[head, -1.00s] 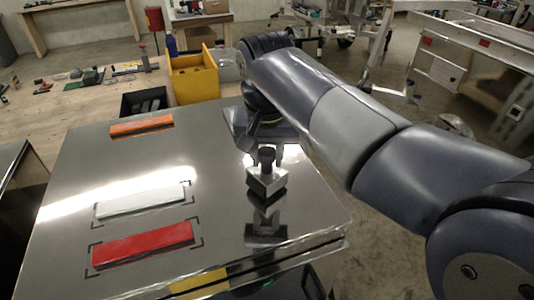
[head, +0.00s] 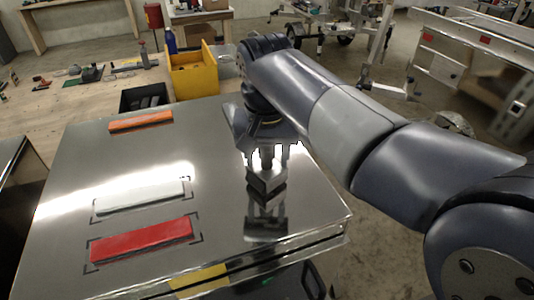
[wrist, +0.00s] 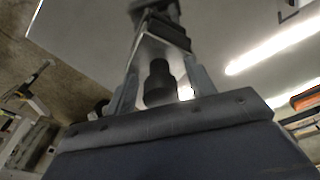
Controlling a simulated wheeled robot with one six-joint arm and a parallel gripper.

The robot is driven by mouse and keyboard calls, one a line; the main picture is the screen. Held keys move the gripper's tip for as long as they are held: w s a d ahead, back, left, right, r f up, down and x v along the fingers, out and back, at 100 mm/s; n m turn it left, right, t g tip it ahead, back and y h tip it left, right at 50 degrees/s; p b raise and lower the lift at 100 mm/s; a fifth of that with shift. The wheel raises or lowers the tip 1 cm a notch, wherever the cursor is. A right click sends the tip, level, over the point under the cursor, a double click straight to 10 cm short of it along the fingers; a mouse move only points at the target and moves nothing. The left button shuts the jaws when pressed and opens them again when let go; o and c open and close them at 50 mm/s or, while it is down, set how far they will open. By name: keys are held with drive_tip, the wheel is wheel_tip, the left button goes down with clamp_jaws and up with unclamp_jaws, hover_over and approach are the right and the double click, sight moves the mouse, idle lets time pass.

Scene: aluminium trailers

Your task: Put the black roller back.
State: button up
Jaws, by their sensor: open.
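A small tool with an upright black knob and a block-shaped grey base (head: 266,182) stands on the shiny metal top (head: 130,155). I cannot tell for certain that it is the black roller. My gripper (head: 262,148) is over it in the head view, pointing down, partly merged with its reflections. In the wrist view my gripper (wrist: 165,88) is open, with a finger on either side of the black knob (wrist: 160,80). I cannot tell whether they touch it. A black bin (head: 128,103) behind the metal top holds dark rounded items.
Orange (head: 140,122), white (head: 140,197) and red (head: 142,240) bars lie on the metal top, the latter two inside corner marks. A yellow box (head: 193,80) stands on the wooden bench (head: 50,125) behind. The top's middle is clear.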

sight(267, 173)
wheel_tip(267, 173, up, 13)
drive_tip(key=s+p, duration=0.1)
drive_tip(key=shift+s+a+r, duration=0.15)
drive_tip(key=shift+s, duration=0.2)
idle(0.5)
drive_tip(key=f, duration=0.4)
drive_tip(key=w+f, duration=0.1)
drive_tip(key=f, duration=0.7)
drive_tip(key=shift+w+f+b, duration=0.25)
drive_tip(key=shift+w+b, duration=0.05)
drive_tip(key=shift+w, duration=0.1)
drive_tip(key=shift+r, duration=0.2)
